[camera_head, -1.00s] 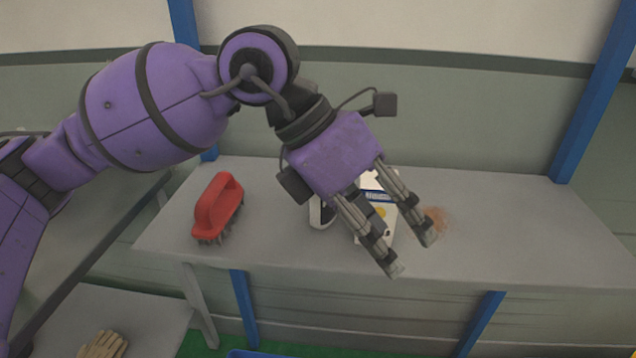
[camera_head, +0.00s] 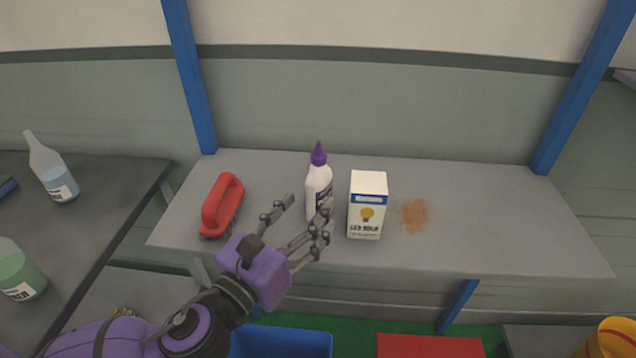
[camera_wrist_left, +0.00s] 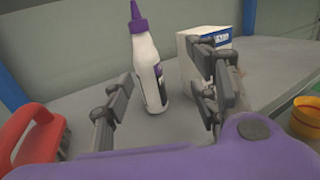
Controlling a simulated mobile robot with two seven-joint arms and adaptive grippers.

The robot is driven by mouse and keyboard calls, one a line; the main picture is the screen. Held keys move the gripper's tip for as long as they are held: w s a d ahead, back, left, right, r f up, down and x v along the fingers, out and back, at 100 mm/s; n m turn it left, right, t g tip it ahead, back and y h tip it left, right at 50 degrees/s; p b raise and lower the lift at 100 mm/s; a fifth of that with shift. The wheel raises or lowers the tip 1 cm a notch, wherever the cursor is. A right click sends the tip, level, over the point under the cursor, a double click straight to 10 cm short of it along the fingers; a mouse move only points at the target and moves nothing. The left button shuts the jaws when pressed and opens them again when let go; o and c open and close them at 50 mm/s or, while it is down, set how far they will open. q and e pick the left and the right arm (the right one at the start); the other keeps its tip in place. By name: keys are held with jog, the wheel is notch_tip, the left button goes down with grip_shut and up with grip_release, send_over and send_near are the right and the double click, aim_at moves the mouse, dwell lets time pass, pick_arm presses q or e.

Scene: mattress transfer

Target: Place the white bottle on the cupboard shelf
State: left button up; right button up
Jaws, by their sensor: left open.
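The white bottle (camera_head: 317,186) with a purple pointed cap stands upright on the grey shelf (camera_head: 480,215), between a red brush and a white box. My left gripper (camera_head: 304,218) is open and empty in front of the bottle, its fingers pointing toward it. In the left wrist view the bottle (camera_wrist_left: 148,70) stands beyond and between the two open fingers (camera_wrist_left: 165,105), apart from the palm. In the head view one finger hides part of the bottle's lower right side. My right gripper is not in view.
The red brush (camera_head: 222,205) stands left of the bottle and the white bulb box (camera_head: 367,205) close on its right. A brown stain (camera_head: 415,215) marks the shelf. A blue bin (camera_head: 280,342) is below.

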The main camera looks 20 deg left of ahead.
aim_at(310, 194)
pick_arm(q)
jog(key=shift+s+a+f+y, duration=0.1)
jog(key=shift+a+f+y, duration=0.25)
jog(key=shift+a+y, duration=0.2)
jog(key=shift+w+a+f, duration=0.1)
jog(key=shift+w, duration=0.15)
jog(key=x, duration=0.3)
jog(key=p+x, duration=0.1)
jog(key=x, duration=0.2)
jog(key=shift+w+a, duration=0.15)
jog(key=shift+w, duration=0.5)
grip_shut()
